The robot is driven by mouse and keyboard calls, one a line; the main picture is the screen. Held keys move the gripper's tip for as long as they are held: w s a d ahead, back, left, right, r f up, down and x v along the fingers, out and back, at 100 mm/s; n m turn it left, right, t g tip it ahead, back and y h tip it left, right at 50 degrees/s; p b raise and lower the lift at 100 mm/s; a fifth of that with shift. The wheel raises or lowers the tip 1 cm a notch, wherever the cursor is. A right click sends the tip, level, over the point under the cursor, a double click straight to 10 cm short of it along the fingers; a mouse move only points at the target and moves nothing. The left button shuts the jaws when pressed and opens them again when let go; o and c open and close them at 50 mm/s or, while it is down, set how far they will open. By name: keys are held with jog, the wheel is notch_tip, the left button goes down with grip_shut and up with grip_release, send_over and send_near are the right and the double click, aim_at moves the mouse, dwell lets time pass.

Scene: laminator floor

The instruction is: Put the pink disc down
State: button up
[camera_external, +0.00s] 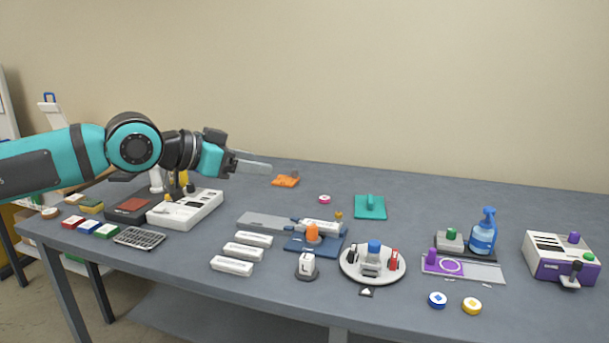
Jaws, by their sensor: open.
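The pink disc (324,199) lies on the grey table (440,202) toward the back, between an orange pad and a teal pad. It is small and pink with a white patch on top. My gripper (268,165) is open, above the back of the table, up and to the left of the disc. It is apart from the disc and I see nothing between its fingers.
The orange pad (286,181) and the teal pad (370,207) lie either side of the disc. A white device (186,209) stands below my arm. A blue bottle (483,234) stands at the right. The back right of the table is clear.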

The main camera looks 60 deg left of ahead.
jog(key=s+d+f+t, duration=0.1)
jog(key=s+d+f, duration=0.1)
jog(key=s, duration=0.4)
jog(key=s+d+f+m+t+h, duration=0.1)
jog(key=s+d+f+t, duration=0.1)
jog(key=s, duration=0.4)
jog(key=shift+s+f+t, duration=0.15)
jog(key=shift+f+t, duration=0.15)
jog(key=shift+f, duration=0.1)
